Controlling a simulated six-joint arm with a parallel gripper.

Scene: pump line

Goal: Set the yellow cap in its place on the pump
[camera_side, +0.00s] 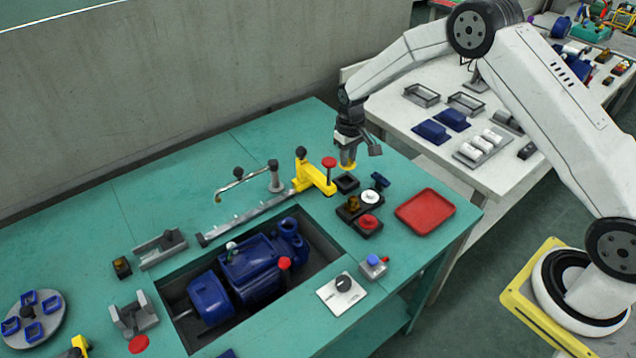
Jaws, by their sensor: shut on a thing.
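My gripper (349,160) is above the green bench near its back right edge. It is shut on the yellow cap (348,167), which is small and partly hidden by the fingers. The cap looks to be just above a small black square holder (346,183); I cannot tell whether they touch. The blue pump (248,262) lies in a dark recess in the bench, to the left of and nearer than my gripper. Its upright flanged port (290,226) is at the pump's right end. A red knob (285,263) is at the pump's front side.
A yellow clamp (316,178) with a red-topped post (329,163) stands close left of my gripper. A black block with white and red round pieces (369,197) and a red tray (425,212) are to the right. A bent metal spout (245,179) stands behind the pump.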

